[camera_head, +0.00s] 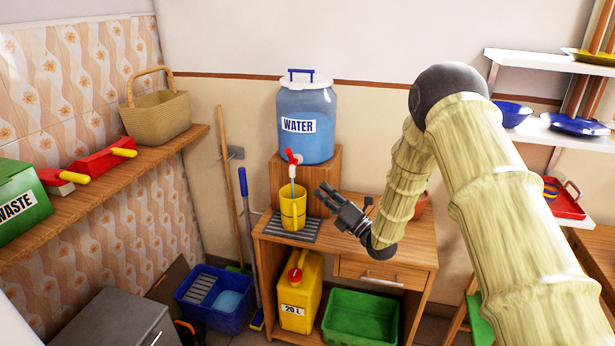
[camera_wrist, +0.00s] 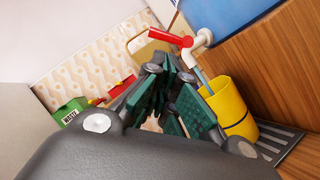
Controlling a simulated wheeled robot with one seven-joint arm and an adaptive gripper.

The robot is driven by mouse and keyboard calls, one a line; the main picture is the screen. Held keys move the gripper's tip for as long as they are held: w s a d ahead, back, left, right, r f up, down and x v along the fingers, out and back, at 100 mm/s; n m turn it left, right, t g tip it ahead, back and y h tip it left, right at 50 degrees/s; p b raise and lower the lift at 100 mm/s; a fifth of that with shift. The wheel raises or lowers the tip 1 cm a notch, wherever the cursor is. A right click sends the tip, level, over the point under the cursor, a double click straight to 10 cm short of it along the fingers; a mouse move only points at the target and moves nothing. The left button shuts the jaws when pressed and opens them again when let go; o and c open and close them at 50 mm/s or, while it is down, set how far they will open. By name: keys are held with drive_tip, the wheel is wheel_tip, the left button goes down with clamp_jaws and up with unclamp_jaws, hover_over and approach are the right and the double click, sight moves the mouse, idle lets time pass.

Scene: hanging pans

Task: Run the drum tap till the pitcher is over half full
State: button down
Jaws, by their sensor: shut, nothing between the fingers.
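The clear blue water drum (camera_head: 306,125), labelled WATER, stands on a wooden box. Its white tap has a red lever (camera_head: 290,157), which also shows in the wrist view (camera_wrist: 165,37). A thin bluish stream (camera_wrist: 204,80) runs from the spout into the yellow pitcher (camera_head: 293,207). The pitcher stands upright under the tap; it also shows in the wrist view (camera_wrist: 230,106). The water level inside cannot be seen. My gripper (camera_head: 325,192) is shut and empty, right of the pitcher and lower than the tap, touching neither. Its fingers (camera_wrist: 170,75) fill the middle of the wrist view.
The pitcher stands on a dark slatted drip tray (camera_head: 305,228) on the wooden table (camera_head: 415,240). A yellow canister (camera_head: 301,292) and a green bin (camera_head: 360,317) sit below. A shelf with a basket (camera_head: 155,112) is at left; white shelves with dishes are at right.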

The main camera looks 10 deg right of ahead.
drive_tip(key=p, duration=0.4)
approach(291, 157)
drive_tip(key=s+a+x, duration=0.1)
drive_tip(key=x, duration=0.4)
drive_tip(key=shift+w+a, duration=0.3)
drive_tip(key=shift+w, duration=0.2)
drive_tip(key=shift+w+a, duration=0.3)
drive_tip(key=shift+w, duration=0.2)
